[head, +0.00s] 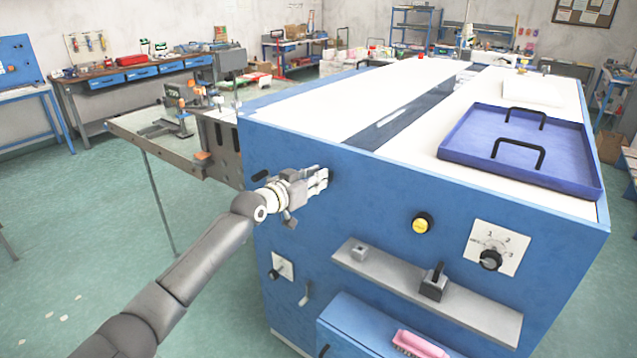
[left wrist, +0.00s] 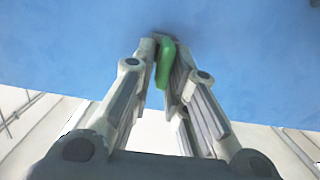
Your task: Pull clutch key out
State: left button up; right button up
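A green clutch key (left wrist: 165,65) shows in the left wrist view, at the blue front panel of the machine. Its upper end meets a dark spot on the panel. My left gripper (left wrist: 167,58) has its two fingers drawn together at the tips, one on each side of the green key, and appears shut on it. In the head view my left gripper (head: 322,180) is at the upper left of the blue front panel (head: 380,200). The key is hidden there by the fingers. My right gripper is in neither view.
A grey shelf (head: 480,308) with small blocks juts from the panel below right. A yellow button (head: 422,223) and rotary switch (head: 490,260) sit further right. A blue tray (head: 470,150) lies on top. A metal side table (head: 170,150) stands at left.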

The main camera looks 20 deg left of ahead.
pick_arm(q)
grip_shut()
jog(key=shift+s+f+p, duration=0.1)
jog(key=shift+s+p, duration=0.1)
jog(key=shift+p, duration=0.1)
jog(key=shift+p+v, duration=0.5)
jog(key=shift+v, duration=0.4)
jog(key=shift+s+a+f, duration=0.1)
jog(key=shift+s+a, duration=0.05)
jog(key=shift+s, duration=0.05)
jog(key=shift+s+a+p, duration=0.15)
jog(key=shift+s+p, duration=0.25)
jog(key=shift+s, duration=0.05)
